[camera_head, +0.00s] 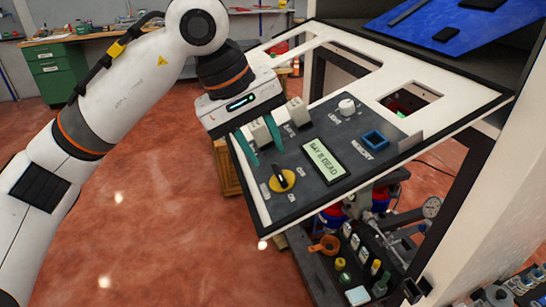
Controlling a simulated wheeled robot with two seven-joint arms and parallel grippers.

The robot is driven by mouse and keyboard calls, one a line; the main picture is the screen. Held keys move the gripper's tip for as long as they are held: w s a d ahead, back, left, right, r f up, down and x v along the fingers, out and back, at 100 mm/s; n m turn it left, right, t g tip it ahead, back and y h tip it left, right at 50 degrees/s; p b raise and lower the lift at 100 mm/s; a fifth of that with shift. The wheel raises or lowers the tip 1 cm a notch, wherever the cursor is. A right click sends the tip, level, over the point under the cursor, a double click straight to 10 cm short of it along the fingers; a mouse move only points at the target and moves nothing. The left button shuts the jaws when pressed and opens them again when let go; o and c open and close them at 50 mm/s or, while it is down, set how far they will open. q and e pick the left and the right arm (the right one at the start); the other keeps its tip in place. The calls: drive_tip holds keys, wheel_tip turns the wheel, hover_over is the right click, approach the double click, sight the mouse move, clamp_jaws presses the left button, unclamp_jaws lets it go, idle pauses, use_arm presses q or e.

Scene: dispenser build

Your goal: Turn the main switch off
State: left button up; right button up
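The main switch (282,181) is a black rotary knob on a yellow disc, near the front left corner of the dark control panel (315,189). Its handle lies roughly toward the far edge of the panel. Small white labels sit beside it, too small to read surely. My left gripper (268,157) comes in from the left with its two teal fingers apart and nothing between them. The fingertips are a little beyond the knob, above the panel, and look apart from it. My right gripper is not in view.
The panel also carries a display (325,160), a blue-framed square (374,139), a white knob (346,106) and pale blocks (298,111) close to my gripper. A white frame (452,77) surrounds it. Below are bottles and a gauge (431,207). Open red floor lies left.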

sight(276, 169)
use_arm(q)
drive_tip(key=shift+p+x, duration=0.35)
drive_tip(key=shift+x, duration=1.85)
drive_tip(key=shift+c, duration=0.4)
clamp_jaws()
